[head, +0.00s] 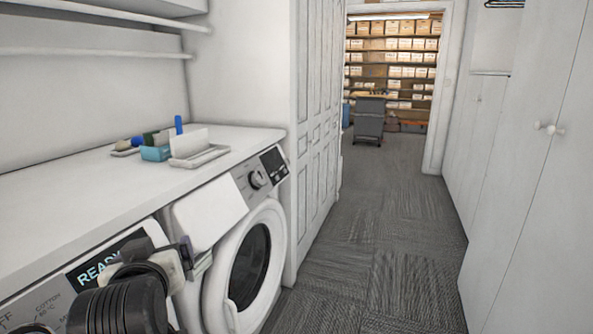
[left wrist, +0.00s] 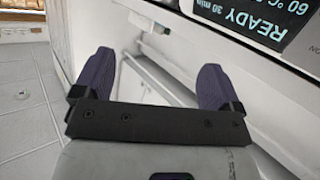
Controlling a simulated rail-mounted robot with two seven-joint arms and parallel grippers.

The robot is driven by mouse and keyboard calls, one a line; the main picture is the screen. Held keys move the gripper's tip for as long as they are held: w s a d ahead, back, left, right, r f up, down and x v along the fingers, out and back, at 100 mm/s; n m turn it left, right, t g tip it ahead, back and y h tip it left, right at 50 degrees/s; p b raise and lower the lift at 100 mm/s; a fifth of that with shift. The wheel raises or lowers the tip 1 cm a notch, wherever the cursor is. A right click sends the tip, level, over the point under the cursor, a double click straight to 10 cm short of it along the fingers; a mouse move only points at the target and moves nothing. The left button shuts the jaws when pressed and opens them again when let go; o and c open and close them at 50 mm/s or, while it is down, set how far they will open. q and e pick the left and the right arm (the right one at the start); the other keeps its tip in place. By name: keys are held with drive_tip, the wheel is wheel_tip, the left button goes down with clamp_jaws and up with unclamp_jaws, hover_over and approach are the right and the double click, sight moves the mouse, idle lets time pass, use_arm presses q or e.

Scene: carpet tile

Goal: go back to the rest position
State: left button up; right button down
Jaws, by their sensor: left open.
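My left gripper (head: 193,258) is low at the left of the head view, in front of the washing machines. In the left wrist view my left gripper (left wrist: 155,75) has its two dark purple fingers well apart, with nothing between them. Behind the fingers is a white machine front, with the black READY display (left wrist: 250,20) upside down above right. My right gripper is in neither view.
Two white washers stand under a white counter (head: 60,185); the right one has a round door (head: 250,265). Trays with blue and green items (head: 155,153) sit on the counter. White cabinets (head: 520,170) line the right. The carpet aisle (head: 370,240) is clear towards a doorway with box shelves (head: 400,60).

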use_arm(q)
drive_tip(key=s+d+f+m+g+h+p, duration=0.3)
drive_tip(key=s+f+m+h+p, duration=0.45)
drive_tip(key=s+f, duration=0.7)
drive_tip(key=s+a+f+g+y+p, duration=0.1)
drive_tip(key=s+f+g+p, duration=0.35)
drive_tip(key=s+f, duration=0.4)
drive_tip(key=s+a+f+g+y+p, duration=0.25)
drive_tip(key=s+f+p, duration=0.3)
drive_tip(key=s, duration=0.65)
wheel_tip(320, 180, up, 37)
drive_tip(key=d+p, duration=0.1)
drive_tip(key=p, duration=3.6)
drive_tip(key=shift+g+h, duration=0.3)
drive_tip(key=shift+h, duration=0.1)
drive_tip(key=shift+s+r+n, duration=0.1)
drive_tip(key=shift+n, duration=0.15)
